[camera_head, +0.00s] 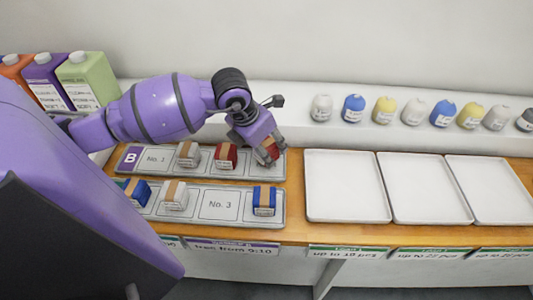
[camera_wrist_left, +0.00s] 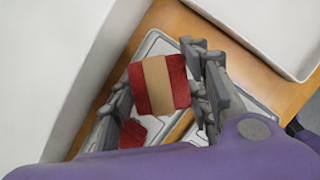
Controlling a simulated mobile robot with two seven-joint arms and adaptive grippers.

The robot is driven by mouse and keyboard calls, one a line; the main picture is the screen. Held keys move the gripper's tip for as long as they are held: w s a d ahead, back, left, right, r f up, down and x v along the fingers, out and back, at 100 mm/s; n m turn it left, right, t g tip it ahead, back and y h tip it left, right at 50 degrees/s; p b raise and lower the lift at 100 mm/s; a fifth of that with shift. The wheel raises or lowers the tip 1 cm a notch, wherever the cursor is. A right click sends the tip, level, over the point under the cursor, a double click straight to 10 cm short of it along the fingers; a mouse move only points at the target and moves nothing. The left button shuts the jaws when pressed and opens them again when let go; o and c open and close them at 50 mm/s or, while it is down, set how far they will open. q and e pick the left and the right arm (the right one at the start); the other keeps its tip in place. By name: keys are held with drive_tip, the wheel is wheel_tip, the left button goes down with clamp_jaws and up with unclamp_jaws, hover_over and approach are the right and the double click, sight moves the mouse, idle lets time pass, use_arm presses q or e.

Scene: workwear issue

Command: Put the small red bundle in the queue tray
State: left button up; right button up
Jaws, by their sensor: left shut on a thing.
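My left gripper (camera_head: 266,150) is shut on a red bundle with a tan band, the held red bundle (camera_head: 273,152), above the right end of the grey tray marked B (camera_head: 200,172). The wrist view shows the held bundle (camera_wrist_left: 160,84) between the fingers. A second red bundle (camera_head: 225,156) sits in tray B, left of the gripper; part of a red bundle also shows below the held one in the wrist view (camera_wrist_left: 132,133). I cannot read which tray is named the queue tray. My right gripper is not in view.
A tan-and-grey bundle (camera_head: 188,153) also sits in tray B. The nearer grey tray (camera_head: 240,220) holds blue and pale bundles, with its No. 3 place bare. Three empty white trays (camera_head: 345,212) stand right. Small jars (camera_head: 384,110) line the ledge; cartons (camera_head: 88,80) stand left.

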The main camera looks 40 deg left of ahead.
use_arm(q)
drive_tip(key=shift+f, duration=1.45)
drive_tip(key=shift+f, duration=0.15)
drive_tip(key=o, duration=1.2)
drive_tip(key=v, duration=1.2)
drive_tip(key=shift+d+p, duration=0.1)
drive_tip(key=shift+p, duration=0.2)
